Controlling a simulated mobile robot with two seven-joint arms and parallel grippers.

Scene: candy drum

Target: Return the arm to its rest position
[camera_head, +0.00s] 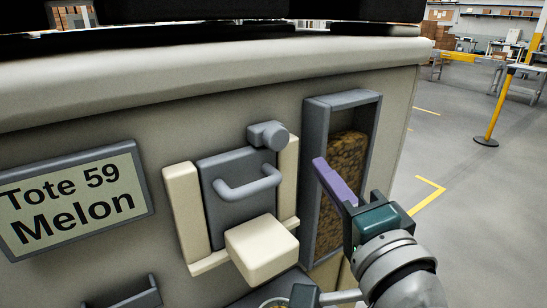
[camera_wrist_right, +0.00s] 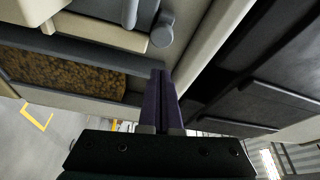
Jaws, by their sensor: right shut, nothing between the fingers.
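My right gripper (camera_head: 321,166) has purple fingers and comes in from the lower right of the head view. It is shut and empty, in front of the tall window with brown contents (camera_head: 345,160) on the drum's housing. In the right wrist view the two fingers (camera_wrist_right: 158,75) lie together with nothing between them. The window's brown contents (camera_wrist_right: 60,85) show to their left there. I cannot tell whether the fingertips touch the window frame.
The housing has a grey hatch with a handle (camera_head: 250,186), a knob (camera_head: 268,135), a cream block (camera_head: 262,248) and a sign (camera_head: 72,198) reading "Tote 59 Melon". Open floor (camera_head: 460,230) lies at the right, with a yellow post (camera_head: 497,108).

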